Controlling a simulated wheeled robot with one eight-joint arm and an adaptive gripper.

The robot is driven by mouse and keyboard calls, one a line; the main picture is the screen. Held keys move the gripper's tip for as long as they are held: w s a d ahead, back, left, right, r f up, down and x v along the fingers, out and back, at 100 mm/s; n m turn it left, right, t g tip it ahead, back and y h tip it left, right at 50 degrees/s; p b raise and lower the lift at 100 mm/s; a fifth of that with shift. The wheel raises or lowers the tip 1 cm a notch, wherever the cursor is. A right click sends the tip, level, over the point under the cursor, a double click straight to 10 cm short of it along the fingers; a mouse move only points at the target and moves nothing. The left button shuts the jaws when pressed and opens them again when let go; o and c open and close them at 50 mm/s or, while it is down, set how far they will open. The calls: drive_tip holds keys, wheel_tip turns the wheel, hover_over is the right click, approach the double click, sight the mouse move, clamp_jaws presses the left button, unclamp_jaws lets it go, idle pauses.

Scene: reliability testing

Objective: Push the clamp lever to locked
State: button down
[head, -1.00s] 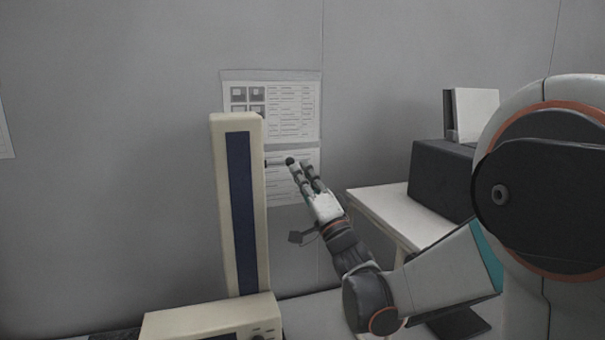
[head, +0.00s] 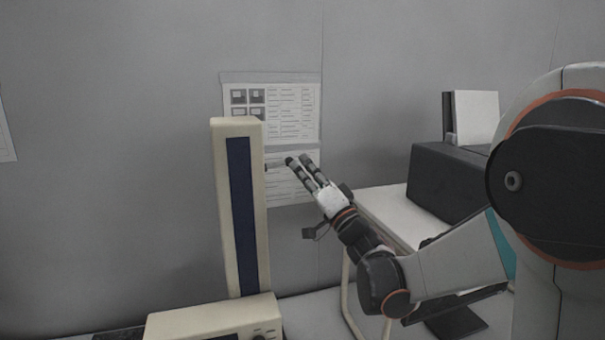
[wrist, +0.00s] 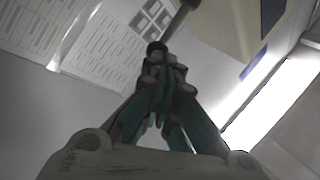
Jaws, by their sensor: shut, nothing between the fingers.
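The clamp lever (head: 275,164) is a short thin rod with a dark knob, sticking out from the right side of the tall cream column (head: 220,200). In the wrist view the rod (wrist: 180,16) comes down from the top, and a dark round knob (wrist: 156,47) sits at the fingertips. My gripper (head: 297,161) is shut and empty, with its tips at the knob end of the lever. The gripper (wrist: 158,66) also fills the lower middle of the wrist view. I cannot tell whether the tips touch the knob.
The column stands on a cream base (head: 200,318) with a knob on its front. Printed sheets (head: 285,108) hang on the grey wall behind. A white table (head: 405,215) with a dark box (head: 440,182) stands to the right. Open space lies left of the column.

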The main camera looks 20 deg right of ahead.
wheel_tip(320, 180, up, 6)
drive_tip(key=a+n+g+y+p, duration=0.2)
drive_tip(key=n+g+p, duration=0.3)
drive_tip(key=n, duration=0.5)
drive_tip(key=p, duration=0.2)
drive_tip(key=shift+a+f+g+y+p, duration=0.15)
drive_tip(key=shift+a+g+y+p, duration=0.15)
drive_tip(key=shift+p, duration=0.1)
